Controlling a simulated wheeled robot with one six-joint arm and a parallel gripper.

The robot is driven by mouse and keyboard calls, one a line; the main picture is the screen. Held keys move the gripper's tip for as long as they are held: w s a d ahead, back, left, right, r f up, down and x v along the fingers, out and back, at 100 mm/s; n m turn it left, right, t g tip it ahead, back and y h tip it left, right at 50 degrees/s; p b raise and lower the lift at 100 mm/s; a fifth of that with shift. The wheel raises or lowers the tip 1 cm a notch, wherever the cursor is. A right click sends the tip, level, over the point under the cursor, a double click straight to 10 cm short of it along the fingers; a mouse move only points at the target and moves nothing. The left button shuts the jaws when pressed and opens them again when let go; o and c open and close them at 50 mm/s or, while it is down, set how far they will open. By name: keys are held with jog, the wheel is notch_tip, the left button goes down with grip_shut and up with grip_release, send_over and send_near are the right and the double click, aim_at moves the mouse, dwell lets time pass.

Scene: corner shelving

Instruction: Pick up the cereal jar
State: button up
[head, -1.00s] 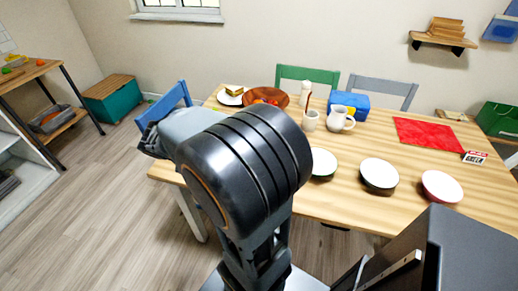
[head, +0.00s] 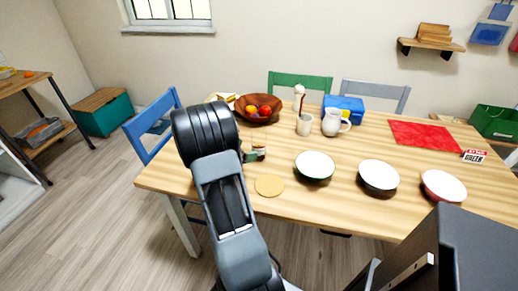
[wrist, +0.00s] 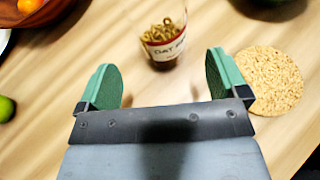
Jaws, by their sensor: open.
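The cereal jar (wrist: 164,48) is a clear jar of ring-shaped cereal with a white label and red lettering. In the wrist view it stands on the wooden table just beyond my fingertips, near the middle of the gap; its top is cut off by the frame edge. In the head view the jar (head: 259,149) is small and partly hidden beside my arm. My gripper (wrist: 163,72) is open and empty, its two green-padded fingers spread wide and apart from the jar. In the head view my arm hides most of the gripper.
A round cork mat (head: 269,185) lies right of the gripper. A brown fruit bowl (head: 258,116) is behind. A mug (head: 304,124), a white pitcher (head: 333,122) and several bowls stand to the right. A lime (wrist: 6,109) lies at left in the wrist view.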

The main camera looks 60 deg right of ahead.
aim_at(253, 149)
jog(key=shift+x, duration=3)
jog(key=shift+s+r, duration=0.1)
jog(key=shift+s, duration=0.05)
jog(key=c, duration=1.2)
